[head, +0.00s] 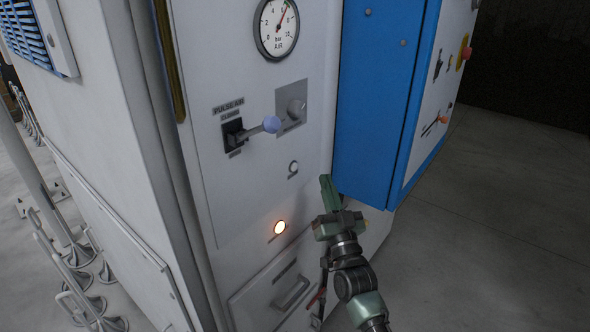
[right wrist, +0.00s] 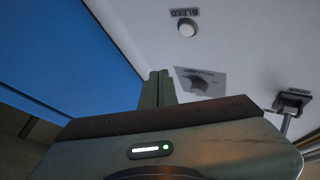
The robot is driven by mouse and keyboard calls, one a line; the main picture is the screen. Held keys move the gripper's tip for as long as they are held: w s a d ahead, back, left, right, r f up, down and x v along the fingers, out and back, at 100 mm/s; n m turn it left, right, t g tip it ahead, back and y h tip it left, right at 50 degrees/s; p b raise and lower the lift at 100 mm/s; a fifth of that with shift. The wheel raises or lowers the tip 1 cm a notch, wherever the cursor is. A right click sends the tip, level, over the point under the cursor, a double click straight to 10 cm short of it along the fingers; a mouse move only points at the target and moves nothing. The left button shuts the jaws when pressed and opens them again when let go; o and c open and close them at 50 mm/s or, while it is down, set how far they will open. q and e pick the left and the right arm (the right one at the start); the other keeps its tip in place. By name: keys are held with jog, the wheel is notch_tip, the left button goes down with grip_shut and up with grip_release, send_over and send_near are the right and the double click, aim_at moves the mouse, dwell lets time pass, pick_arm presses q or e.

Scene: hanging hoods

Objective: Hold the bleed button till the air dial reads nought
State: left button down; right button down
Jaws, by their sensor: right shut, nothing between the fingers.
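The round air dial (head: 276,28) is at the top of the pale panel in the head view. Its red needle points up and right, near the 6, well off nought. The bleed button (head: 293,167) is a small white round button lower on the same panel. In the right wrist view the button (right wrist: 187,29) shows beside its upside-down BLEED label. My right gripper (head: 326,182) is shut and empty, to the right of and slightly below the button, apart from it. Its closed fingers (right wrist: 159,75) also show in the right wrist view. My left gripper is not in view.
A blue cabinet (head: 378,100) juts out close to the right of my gripper. Open floor (head: 490,230) lies further right.

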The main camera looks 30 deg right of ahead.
aim_at(294, 167)
jog(key=w+a+b, duration=0.1)
jog(key=w+a, duration=0.1)
jog(key=w, duration=0.3)
jog(key=shift+w+a, duration=0.2)
jog(key=shift+w, duration=0.1)
jog(key=shift+w+b, duration=0.1)
jog(key=shift+b, duration=0.2)
dwell(1.6)
jog(key=shift+w+a, duration=0.15)
jog(key=shift+w, duration=0.15)
jog(key=shift+w+a, duration=0.15)
jog(key=shift+w, duration=0.2)
dwell(3.0)
jog(key=shift+s, duration=0.15)
dwell(0.4)
jog(key=shift+s+d, duration=0.3)
jog(key=shift+s, duration=0.35)
